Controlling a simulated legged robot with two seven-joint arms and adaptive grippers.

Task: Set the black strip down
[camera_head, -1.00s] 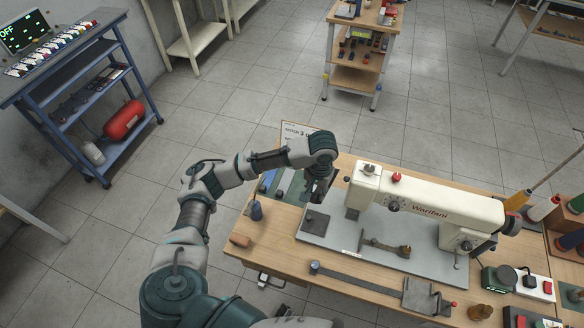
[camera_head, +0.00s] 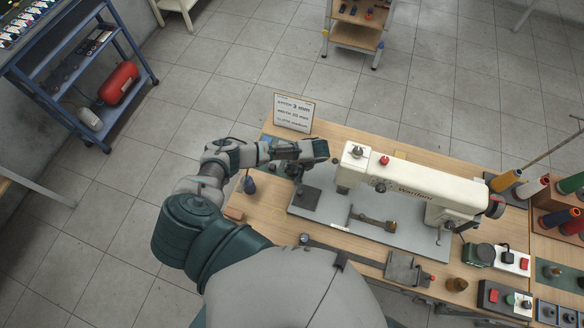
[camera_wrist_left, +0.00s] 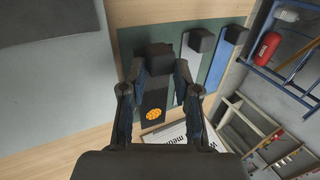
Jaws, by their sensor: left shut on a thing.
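My left gripper (camera_wrist_left: 160,72) is shut on the black strip (camera_wrist_left: 155,98) by its block-like end. The strip has an orange-yellow round mark and runs between the fingers in the left wrist view. It lines up beside a grey strip (camera_wrist_left: 191,78) and a blue strip (camera_wrist_left: 226,62) over a dark green mat (camera_wrist_left: 131,38). I cannot tell whether the black strip touches the mat. In the head view my left gripper (camera_head: 294,172) is low at the table's far left part, and my arm hides most of the strips. My right gripper is not in view.
A white sewing machine (camera_head: 410,184) on a grey plate (camera_head: 324,215) stands just right of my gripper. A placard (camera_head: 293,112) stands behind the mat.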

